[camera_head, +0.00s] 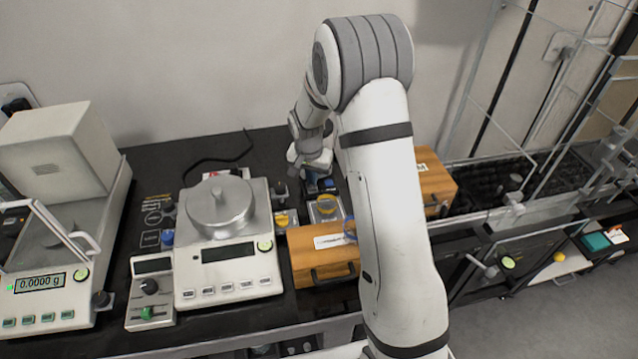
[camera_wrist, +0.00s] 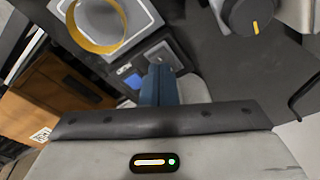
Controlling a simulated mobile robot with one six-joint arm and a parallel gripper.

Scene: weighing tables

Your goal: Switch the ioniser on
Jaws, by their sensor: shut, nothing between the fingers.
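No label reading "ioniser" is legible. A small dark unit (camera_head: 320,184) with blue parts stands behind the pale plate with a yellow ring, close under my gripper (camera_head: 299,160). I cannot tell whether the fingertips touch the unit. My wrist and arm hide part of this area in the head view.
A balance with a round metal pan (camera_head: 216,206) stands left, beside a control box (camera_head: 150,292) with a black knob and green switch. A draft-shield balance (camera_head: 40,285) is farther left. The plate with a yellow ring (camera_wrist: 63,8) and a wooden case (camera_head: 312,262) are close by.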

